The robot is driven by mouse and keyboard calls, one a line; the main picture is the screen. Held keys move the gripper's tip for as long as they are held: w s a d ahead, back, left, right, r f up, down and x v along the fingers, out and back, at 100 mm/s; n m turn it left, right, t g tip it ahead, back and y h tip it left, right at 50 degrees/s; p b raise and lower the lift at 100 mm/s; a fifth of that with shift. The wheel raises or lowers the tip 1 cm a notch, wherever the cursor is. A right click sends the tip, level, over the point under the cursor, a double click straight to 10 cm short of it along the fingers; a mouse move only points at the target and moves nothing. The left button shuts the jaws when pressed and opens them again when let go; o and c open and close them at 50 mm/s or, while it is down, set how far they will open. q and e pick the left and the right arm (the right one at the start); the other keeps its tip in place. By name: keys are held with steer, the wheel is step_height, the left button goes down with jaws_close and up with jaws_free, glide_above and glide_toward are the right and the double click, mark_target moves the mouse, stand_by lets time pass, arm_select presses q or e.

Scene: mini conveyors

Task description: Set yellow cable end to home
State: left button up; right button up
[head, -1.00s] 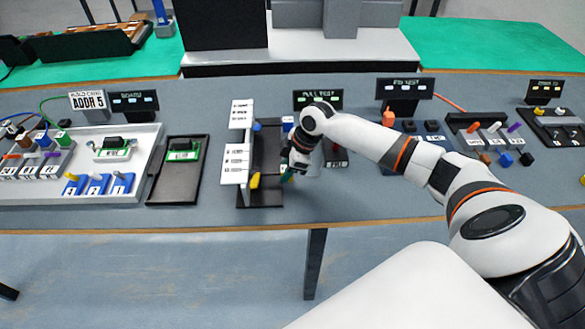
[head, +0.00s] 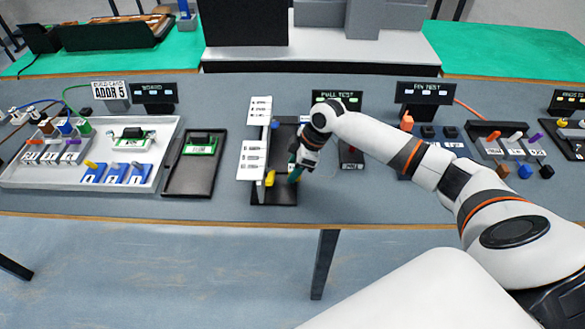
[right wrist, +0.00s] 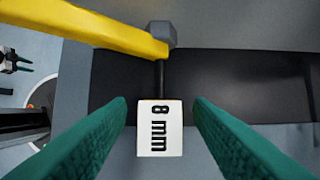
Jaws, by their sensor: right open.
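A yellow piece (head: 270,179) sits at the front of the pull test stand (head: 276,196), beside its white label panel. In the right wrist view a long yellow bar (right wrist: 95,28) with a grey end crosses the top left; I cannot tell whether it is the cable end. My right gripper (head: 294,176) is over the stand, just right of the yellow piece. Its green fingers are open, and it also shows in the right wrist view (right wrist: 160,135). A white block marked "8 mm" (right wrist: 160,128) shows between the fingers, with gaps on both sides. My left gripper is out of view.
A white tray (head: 20,183) at left holds coloured plugs, including a yellow one (head: 91,166) on a blue block. A black tray (head: 185,188) with a green board stands between it and the stand. Another yellow plug (head: 562,123) is at far right.

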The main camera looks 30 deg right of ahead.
steer(key=v, duration=1.1)
steer(key=shift+b, duration=0.35)
steer(key=shift+a, duration=0.15)
